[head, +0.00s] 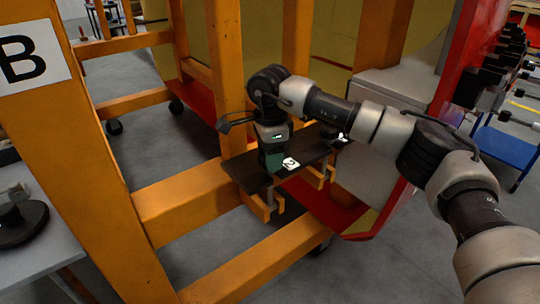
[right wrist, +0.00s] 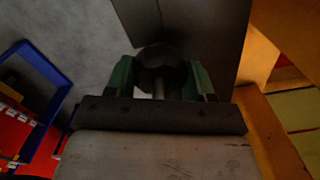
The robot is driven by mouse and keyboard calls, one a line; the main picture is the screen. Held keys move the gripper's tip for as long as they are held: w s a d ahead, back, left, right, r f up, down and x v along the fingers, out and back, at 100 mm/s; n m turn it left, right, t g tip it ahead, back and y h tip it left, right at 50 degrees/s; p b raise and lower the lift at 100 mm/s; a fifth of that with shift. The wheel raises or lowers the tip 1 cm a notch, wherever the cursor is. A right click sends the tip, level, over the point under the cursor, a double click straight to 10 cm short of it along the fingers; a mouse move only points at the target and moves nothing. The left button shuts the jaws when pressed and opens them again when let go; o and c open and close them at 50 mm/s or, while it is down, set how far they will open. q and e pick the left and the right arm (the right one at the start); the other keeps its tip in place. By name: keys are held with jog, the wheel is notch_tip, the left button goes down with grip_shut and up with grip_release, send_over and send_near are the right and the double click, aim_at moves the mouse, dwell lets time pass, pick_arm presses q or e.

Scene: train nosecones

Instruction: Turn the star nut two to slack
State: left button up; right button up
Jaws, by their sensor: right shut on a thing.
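In the right wrist view, a dark star nut (right wrist: 158,60), rounded and lobed, sits between the two green fingers of my right gripper (right wrist: 160,82). The fingers press on it from both sides. A thin metal stem shows below the nut. In the head view, my right gripper (head: 273,156) points down onto a dark flat plate (head: 258,181), beside a white label with a "2" (head: 291,164). The nut is hidden there by the gripper. My left gripper is not in view.
The plate rests on orange brackets (head: 262,205) fixed to an orange frame (head: 185,195). An orange post marked "B" (head: 80,150) stands at the left. A red-edged panel (head: 462,60) rises behind my right arm. A grey table (head: 40,250) holds a black round object.

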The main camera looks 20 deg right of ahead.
jog(key=shift+r+n, duration=0.1)
jog(key=shift+n, duration=1.9)
jog(key=o, duration=0.9)
jog(key=shift+o, duration=0.2)
notch_tip(320, 180, up, 11)
jog(key=shift+f+b, duration=0.1)
jog(key=shift+b, duration=0.45)
jog(key=shift+f, duration=0.1)
